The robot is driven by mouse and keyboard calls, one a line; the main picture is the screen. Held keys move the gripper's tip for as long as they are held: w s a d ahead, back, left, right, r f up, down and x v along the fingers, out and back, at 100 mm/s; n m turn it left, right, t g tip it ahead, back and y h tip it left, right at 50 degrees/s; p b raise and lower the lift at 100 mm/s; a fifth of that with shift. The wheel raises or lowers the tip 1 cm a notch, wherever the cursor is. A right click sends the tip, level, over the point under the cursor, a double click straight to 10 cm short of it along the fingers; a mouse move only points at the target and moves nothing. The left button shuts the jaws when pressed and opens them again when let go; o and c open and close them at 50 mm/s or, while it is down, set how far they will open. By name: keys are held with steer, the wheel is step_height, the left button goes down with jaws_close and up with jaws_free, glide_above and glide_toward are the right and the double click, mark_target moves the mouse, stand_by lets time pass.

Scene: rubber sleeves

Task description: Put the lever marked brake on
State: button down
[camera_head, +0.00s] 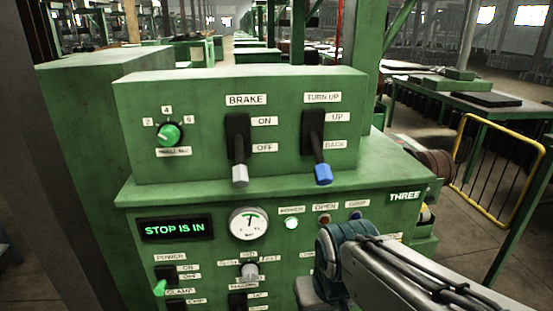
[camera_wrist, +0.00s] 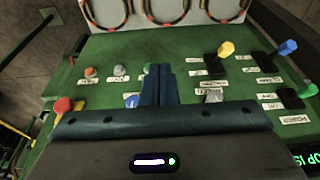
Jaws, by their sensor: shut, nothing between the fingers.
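The brake lever (camera_head: 240,172) has a grey handle in a black slot under the BRAKE label (camera_head: 246,100). It hangs down and outward at the OFF end, below the ON label (camera_head: 264,121) and beside the OFF label (camera_head: 264,147). My gripper (camera_wrist: 158,72) is shut and empty in the wrist view, over the lower green panel. In the head view my arm comes in from the lower right, below and right of the brake lever and apart from it; the fingertips are not clear there. I cannot make out the brake lever in the wrist view.
A blue-handled TURN UP lever (camera_head: 322,172) is right of the brake lever, pointing down at BACK. A green rotary knob (camera_head: 169,134) is to the left. Below are a gauge (camera_head: 249,224), a STOP IS IN display (camera_head: 175,229) and several small levers. Space in front of the upper panel is clear.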

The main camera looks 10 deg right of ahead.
mark_target(240, 159)
steer(key=shift+a, duration=0.15)
steer(key=w+r+m+t+y, duration=0.1)
steer(key=w+r+m, duration=0.3)
steer(key=r, duration=0.4)
steer(key=w+a+r+m+t+y, duration=0.1)
steer(key=w+r+m+y, duration=0.1)
steer(key=w+r+m, duration=0.3)
steer(key=w+r+m+y+b, duration=0.1)
steer(key=w+r+m, duration=0.4)
steer(key=r, duration=0.6)
steer(key=m+y, duration=0.1)
steer(key=m, duration=0.1)
steer(key=shift+a+r+m+t, duration=0.25)
steer(key=shift+a+m+t, duration=0.05)
steer(key=shift+m+t, duration=0.1)
steer(key=x, duration=1)
steer(key=shift+a+b, duration=0.1)
steer(key=shift+b, duration=0.25)
steer(key=shift+s+a+r+p, duration=0.3)
steer(key=shift+a+r, duration=0.3)
steer(key=shift+a, duration=0.15)
steer(key=shift+s+a+r+p, duration=0.25)
steer(key=shift+s+a+r, duration=0.05)
steer(key=shift+a+r, duration=0.35)
